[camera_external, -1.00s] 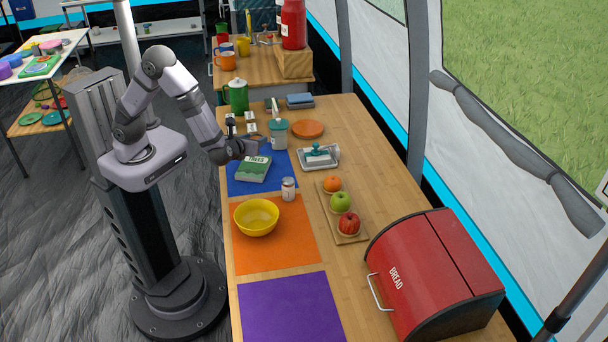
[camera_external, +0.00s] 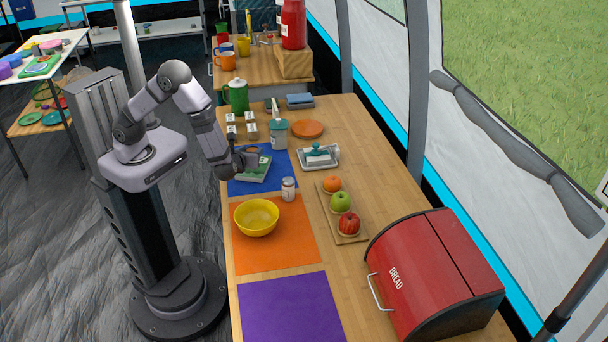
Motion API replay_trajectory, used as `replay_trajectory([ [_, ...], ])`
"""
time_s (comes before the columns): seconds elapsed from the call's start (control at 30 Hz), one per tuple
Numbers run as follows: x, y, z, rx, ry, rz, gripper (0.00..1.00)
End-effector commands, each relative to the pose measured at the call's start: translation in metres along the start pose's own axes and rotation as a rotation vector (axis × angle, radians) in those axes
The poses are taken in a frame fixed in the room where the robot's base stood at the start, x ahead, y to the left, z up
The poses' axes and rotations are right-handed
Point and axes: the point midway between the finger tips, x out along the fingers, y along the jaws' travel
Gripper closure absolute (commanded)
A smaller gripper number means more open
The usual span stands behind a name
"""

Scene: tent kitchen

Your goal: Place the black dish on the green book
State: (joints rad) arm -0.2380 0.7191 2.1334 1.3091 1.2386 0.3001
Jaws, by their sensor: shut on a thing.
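The green book (camera_external: 254,177) lies on the blue mat (camera_external: 237,186), its upper part covered by my gripper. My gripper (camera_external: 250,160) is low over the far part of the book, shut on the black dish. The dish is small and dark and hard to tell apart from the dark fingers. I cannot tell whether the dish touches the book.
A white jar (camera_external: 288,189) and a yellow bowl (camera_external: 256,218) stand nearer the camera. Several small white-topped boxes (camera_external: 250,131) and a teal-and-white container (camera_external: 279,134) stand behind. A butter dish (camera_external: 319,157) is to the right. The purple mat (camera_external: 290,308) is clear.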

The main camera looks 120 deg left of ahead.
Motion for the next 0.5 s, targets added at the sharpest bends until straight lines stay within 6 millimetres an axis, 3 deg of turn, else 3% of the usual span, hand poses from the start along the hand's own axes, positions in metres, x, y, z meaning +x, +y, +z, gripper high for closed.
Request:
replay_trajectory([
  [0.5, 0.016, 0.000, -0.038, 0.001, 0.000, -0.001, 0.81],
])
